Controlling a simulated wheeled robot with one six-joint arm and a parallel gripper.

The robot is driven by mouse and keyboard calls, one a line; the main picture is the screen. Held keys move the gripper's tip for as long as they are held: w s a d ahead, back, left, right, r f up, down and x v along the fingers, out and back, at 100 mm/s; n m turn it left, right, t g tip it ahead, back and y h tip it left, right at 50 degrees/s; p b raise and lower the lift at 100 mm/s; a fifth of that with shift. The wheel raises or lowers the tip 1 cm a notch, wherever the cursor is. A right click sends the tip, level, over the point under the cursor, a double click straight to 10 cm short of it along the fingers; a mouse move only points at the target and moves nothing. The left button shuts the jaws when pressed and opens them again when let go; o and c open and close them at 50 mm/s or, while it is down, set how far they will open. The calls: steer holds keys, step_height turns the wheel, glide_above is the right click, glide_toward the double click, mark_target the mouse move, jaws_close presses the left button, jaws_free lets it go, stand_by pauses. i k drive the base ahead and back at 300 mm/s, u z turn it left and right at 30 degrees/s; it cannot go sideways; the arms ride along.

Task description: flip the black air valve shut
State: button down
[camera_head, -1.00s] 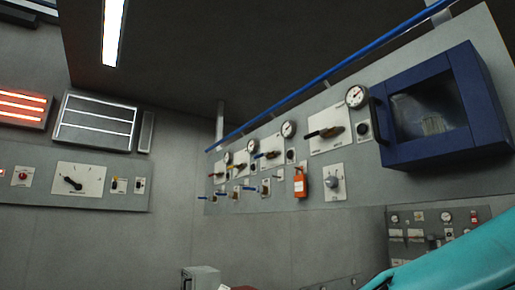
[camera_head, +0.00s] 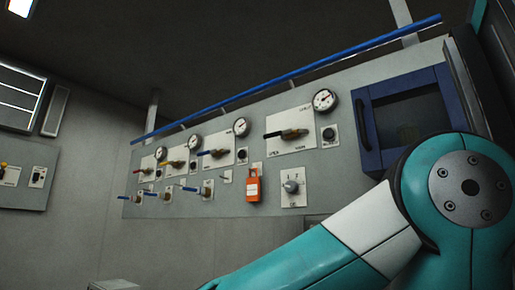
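A valve with a black lever (camera_head: 284,134) is on a white plate (camera_head: 291,145) on the grey wall panel. Its lever points left, roughly level, from a brass body. A round gauge (camera_head: 324,101) is above and to its right. My teal and white arm (camera_head: 375,231) fills the lower right and is clear of the valve in the picture. My gripper is not in view, so its state is hidden.
Several valves with red, yellow and blue levers (camera_head: 215,153) sit along the panel to the left. An orange tag or box (camera_head: 253,186) and a round knob (camera_head: 291,186) are below. A blue-framed cabinet (camera_head: 400,115) stands at right, partly behind my arm. A blue pipe (camera_head: 290,75) runs above.

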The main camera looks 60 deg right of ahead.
mark_target(288, 131)
steer(key=z, duration=0.4)
steer(key=i, duration=0.9)
steer(key=z, duration=0.5)
